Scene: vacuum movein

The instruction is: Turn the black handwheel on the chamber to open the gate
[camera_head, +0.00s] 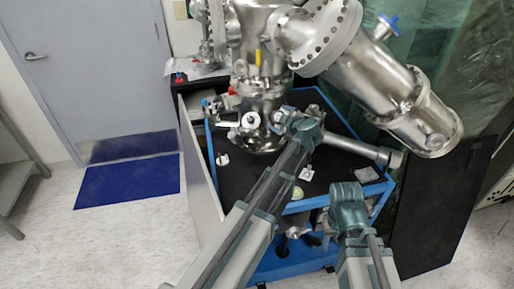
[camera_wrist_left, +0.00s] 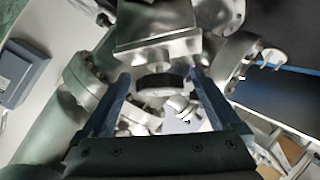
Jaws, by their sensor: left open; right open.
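The steel chamber (camera_head: 262,95) stands at the top middle of the head view. In the left wrist view, the black handwheel (camera_wrist_left: 160,82) shows as a dark, edge-on ring below a square metal block (camera_wrist_left: 158,35). My left gripper (camera_wrist_left: 160,75) is open, one finger on each side of the handwheel; I cannot tell whether they touch it. In the head view, my left gripper (camera_head: 282,117) reaches the chamber's lower part, and the handwheel is not clearly visible there. My right gripper (camera_head: 322,224) is low over the cart's front, away from the chamber; its fingers are hard to make out.
A blue-framed cart (camera_head: 290,268) with a dark top lies under the chamber. A large steel tube (camera_head: 385,85) slopes down to the right, and a thin metal rod (camera_head: 355,147) sticks out below it. Open floor and a blue mat (camera_head: 128,182) are at the left.

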